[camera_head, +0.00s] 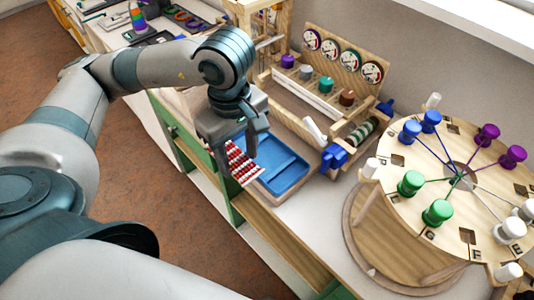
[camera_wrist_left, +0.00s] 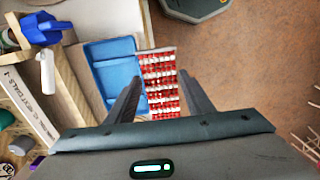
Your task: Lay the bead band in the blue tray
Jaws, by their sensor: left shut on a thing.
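The bead band (camera_head: 242,164) is a flat strip of red and white bead rows. My left gripper (camera_head: 238,148) is shut on it and holds it at the near left edge of the blue tray. The band also shows in the left wrist view (camera_wrist_left: 161,80), between the two fingers (camera_wrist_left: 160,95). The blue tray (camera_head: 281,171) is shallow and has a recessed floor; it lies on the white tabletop. In the left wrist view the tray (camera_wrist_left: 111,50) is just left of the band. I cannot tell whether the band touches the tray. My right gripper is not in view.
A wooden rack with dials (camera_head: 347,60) and coloured knobs stands behind the tray. A blue clamp (camera_head: 334,156) is right of the tray. A round wooden board with coloured pegs (camera_head: 400,146) fills the right side. The table's front edge runs close by the tray.

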